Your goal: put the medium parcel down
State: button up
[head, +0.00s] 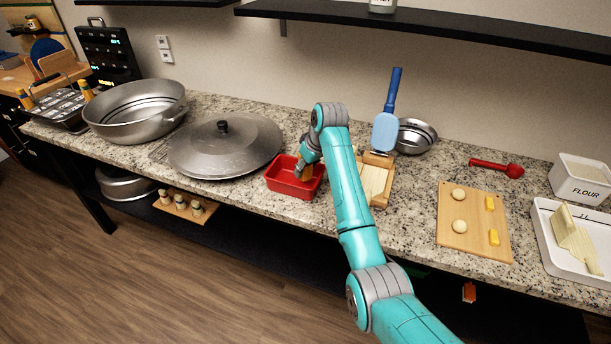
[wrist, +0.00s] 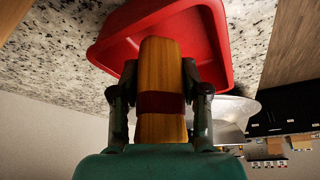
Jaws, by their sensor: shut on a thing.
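My gripper (head: 304,163) is shut on the medium parcel, a yellow-brown block with a dark red band. In the wrist view the parcel (wrist: 160,62) sits between the two fingers of my gripper (wrist: 159,82), its far end over the red tray (wrist: 215,45). In the head view the parcel (head: 304,173) shows only in part below my gripper, at the back right of the red tray (head: 283,187). I cannot tell whether it touches the tray floor. The visible part of the tray's inside looks empty.
A large lidded pan (head: 205,155) stands close left of the tray. A metal bowl (head: 418,135) and a board with dough (head: 470,240) lie farther right. A shelf (head: 430,25) hangs above.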

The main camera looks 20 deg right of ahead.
aim_at(306, 175)
jog(key=shift+f, duration=1.6)
jog(key=o, duration=1.2)
jog(key=shift+f, duration=0.15)
jog(key=v, duration=1.2)
jog(key=shift+s, duration=0.1)
